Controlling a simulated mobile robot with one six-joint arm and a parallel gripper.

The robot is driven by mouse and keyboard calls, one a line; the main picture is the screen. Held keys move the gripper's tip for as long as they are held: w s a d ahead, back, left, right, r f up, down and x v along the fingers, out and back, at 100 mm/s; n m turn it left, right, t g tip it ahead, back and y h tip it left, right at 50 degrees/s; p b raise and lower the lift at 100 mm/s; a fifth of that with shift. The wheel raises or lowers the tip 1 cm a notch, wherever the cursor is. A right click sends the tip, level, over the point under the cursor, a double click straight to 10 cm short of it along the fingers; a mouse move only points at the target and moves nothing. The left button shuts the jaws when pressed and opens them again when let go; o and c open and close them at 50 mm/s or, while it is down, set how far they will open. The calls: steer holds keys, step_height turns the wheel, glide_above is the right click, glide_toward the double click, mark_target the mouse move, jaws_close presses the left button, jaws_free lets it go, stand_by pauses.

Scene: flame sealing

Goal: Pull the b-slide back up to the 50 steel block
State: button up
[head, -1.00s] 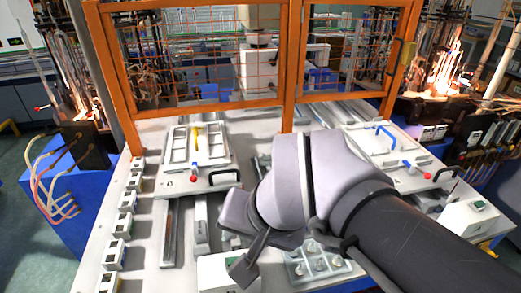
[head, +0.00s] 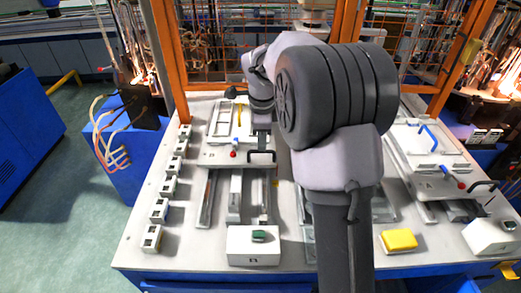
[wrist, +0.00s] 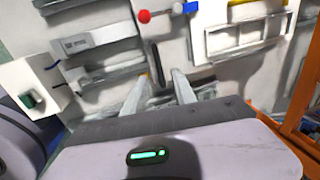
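The left slide, which I take for the b-slide, is a pale plate (head: 212,153) with a raised frame, a red-tipped blue knob and a black handle (head: 262,156) at its near right edge. In the wrist view the dark handle (wrist: 158,65) stands between the fingertips of my gripper (wrist: 161,77). The fingers are apart; I cannot see them pressing on it. In the head view my gripper (head: 262,128) is low over the slide's right side, partly hidden. A steel block (head: 235,195) lies near the slide; it also shows in the wrist view (wrist: 95,43), its label unreadable.
A white box (head: 253,247) with a green button stands at the front. A right slide (head: 420,150) with a blue handle and a yellow block (head: 398,240) lie to the right. An orange mesh guard (head: 168,60) stands behind. Small white sockets (head: 159,210) line the left edge.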

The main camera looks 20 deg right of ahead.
steer(key=f, duration=0.4)
steer(key=shift+w+d+f+b, duration=0.2)
steer(key=shift+w+b, duration=0.1)
steer(key=shift+w, duration=0.1)
jaws_close()
steer(key=shift+s+a+f+b, duration=0.2)
steer(key=shift+s+b, duration=0.15)
steer(key=shift+b, duration=0.05)
steer(key=s+a+b, duration=0.4)
steer(key=s+b, duration=0.1)
steer(key=s, duration=0.5)
steer(key=shift+s+a+r, duration=0.15)
steer(key=shift+s+a, duration=0.05)
steer(key=shift+s, duration=0.1)
jaws_free()
steer(key=shift+s+a+r, duration=0.1)
steer(key=shift+s, duration=0.15)
steer(key=shift+w, duration=0.1)
